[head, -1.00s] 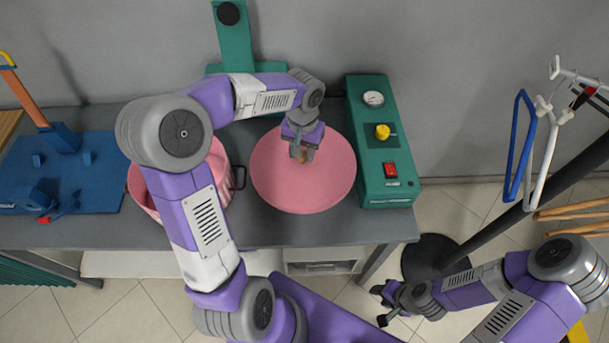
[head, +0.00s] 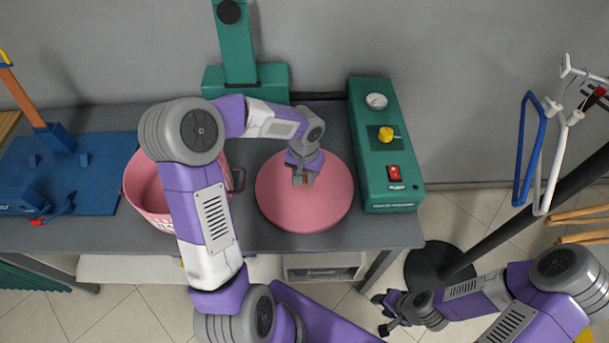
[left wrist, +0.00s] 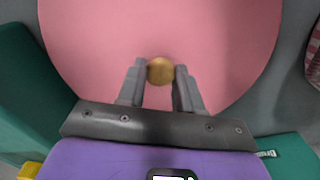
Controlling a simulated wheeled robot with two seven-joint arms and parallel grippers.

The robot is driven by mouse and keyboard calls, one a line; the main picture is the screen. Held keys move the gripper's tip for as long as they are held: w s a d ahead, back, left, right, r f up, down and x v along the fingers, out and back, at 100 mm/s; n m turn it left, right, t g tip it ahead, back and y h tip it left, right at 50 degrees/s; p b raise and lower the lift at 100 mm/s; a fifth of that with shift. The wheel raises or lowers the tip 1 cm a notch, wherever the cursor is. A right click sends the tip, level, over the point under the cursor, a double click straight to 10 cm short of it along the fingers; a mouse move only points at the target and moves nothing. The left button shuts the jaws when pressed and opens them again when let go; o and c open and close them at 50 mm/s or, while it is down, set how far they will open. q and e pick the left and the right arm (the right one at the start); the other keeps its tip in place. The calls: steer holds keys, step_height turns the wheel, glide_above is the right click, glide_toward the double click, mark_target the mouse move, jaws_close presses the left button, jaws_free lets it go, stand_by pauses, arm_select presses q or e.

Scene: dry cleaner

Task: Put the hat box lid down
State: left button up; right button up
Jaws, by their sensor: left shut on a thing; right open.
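The hat box lid (head: 275,205) is a round pink disc over the grey table, between the hat box and the green control box. It lies flat and level, at or very near the tabletop; any small gap under it cannot be told. My left gripper (head: 303,182) is above its middle, shut on its brass knob (left wrist: 160,71), which shows between the fingers in the left wrist view. The open pink hat box (head: 148,190) stands to the left, partly hidden by my left arm. My right gripper (head: 384,314) is open and empty, low at the right, off the table.
The green control box (head: 378,150) with gauge, yellow knob and red switch stands close right of the lid. A green stand (head: 245,80) is behind. A blue device (head: 85,180) is at the left. A rack with hangers (head: 535,150) stands right. Bare table (head: 300,242) shows in front.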

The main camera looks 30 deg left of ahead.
arm_select(q)
steer(key=shift+f, duration=0.15)
steer(key=o, duration=1.1)
steer(key=shift+c, duration=0.2)
steer(key=shift+r, duration=0.4)
step_height(320, 180, up, 12)
steer(key=p, duration=0.3)
steer(key=shift+f, duration=0.2)
